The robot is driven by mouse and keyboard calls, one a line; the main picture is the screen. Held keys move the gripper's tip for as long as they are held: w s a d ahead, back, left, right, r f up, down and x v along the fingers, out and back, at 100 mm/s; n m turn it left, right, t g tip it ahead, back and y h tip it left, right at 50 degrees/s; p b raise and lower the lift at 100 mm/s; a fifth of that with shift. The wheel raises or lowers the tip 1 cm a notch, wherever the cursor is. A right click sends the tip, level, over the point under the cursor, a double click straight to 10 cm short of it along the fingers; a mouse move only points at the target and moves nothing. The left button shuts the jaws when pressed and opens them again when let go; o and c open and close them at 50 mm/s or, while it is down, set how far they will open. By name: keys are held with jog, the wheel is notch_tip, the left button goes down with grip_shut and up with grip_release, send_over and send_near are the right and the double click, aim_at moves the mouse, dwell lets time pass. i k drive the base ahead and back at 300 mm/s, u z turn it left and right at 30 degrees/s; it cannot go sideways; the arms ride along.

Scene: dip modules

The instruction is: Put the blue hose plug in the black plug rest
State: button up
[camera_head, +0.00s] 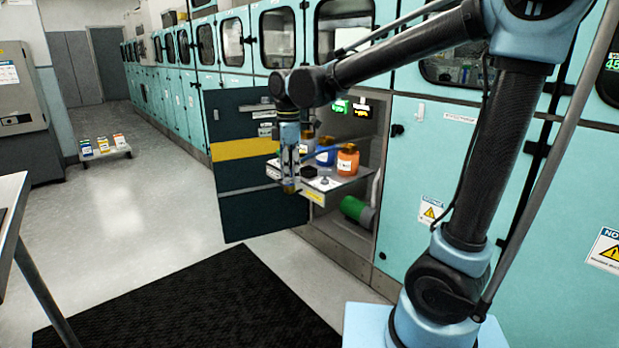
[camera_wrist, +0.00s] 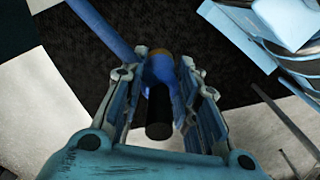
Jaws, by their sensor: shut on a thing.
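My gripper (camera_head: 290,188) hangs pointing down at the front left edge of the pulled-out shelf (camera_head: 334,184) in the head view. In the wrist view its fingers (camera_wrist: 160,85) are shut on the blue hose plug (camera_wrist: 160,69), which has a black cylindrical end (camera_wrist: 158,112) between the fingers. A blue hose (camera_wrist: 103,25) runs from the plug to the upper left; in the head view it leads towards the blue container (camera_head: 325,151). A small black piece (camera_head: 309,171) on the shelf, right of my gripper, may be the black plug rest; its shape is unclear.
An orange container (camera_head: 347,160) stands on the shelf. The open dark door (camera_head: 240,160) with a yellow stripe is behind and left of my gripper. A green cylinder (camera_head: 355,209) lies below the shelf. A black mat (camera_head: 190,310) covers the floor in front.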

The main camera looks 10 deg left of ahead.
aim_at(308, 174)
jog(key=z, duration=0.05)
jog(key=i, duration=1)
jog(key=u, duration=0.05)
